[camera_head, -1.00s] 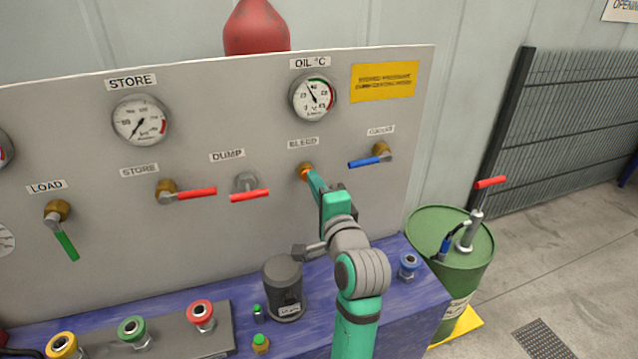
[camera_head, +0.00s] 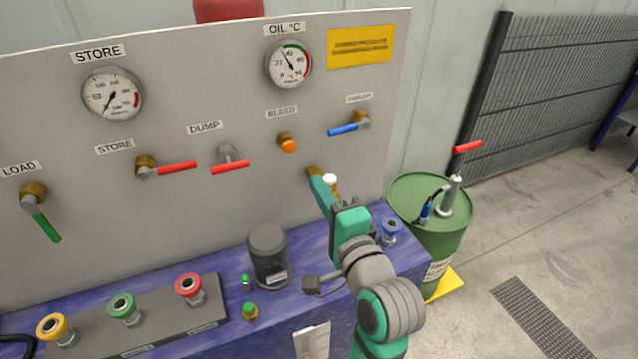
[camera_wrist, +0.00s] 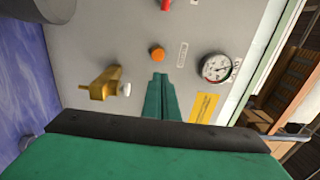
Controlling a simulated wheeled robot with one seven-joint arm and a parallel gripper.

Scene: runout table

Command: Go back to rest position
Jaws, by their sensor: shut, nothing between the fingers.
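My gripper (camera_head: 318,182) is shut and empty, its teal fingers in front of the grey panel (camera_head: 215,110), low and to the right of the orange BLEED knob (camera_head: 287,143). The knob is clear of the fingers. In the wrist view the shut fingers (camera_wrist: 160,84) point at the panel just below the orange knob (camera_wrist: 157,54). A brass fitting with a white end (camera_wrist: 108,86) is on the panel to their left; in the head view my fingers partly cover it.
The blue bench (camera_head: 320,260) carries a dark cylinder (camera_head: 268,255) and a block of coloured couplings (camera_head: 150,318). Lever valves, such as the blue one (camera_head: 345,129), stick out of the panel. A green drum (camera_head: 440,235) stands at right; floor beyond is open.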

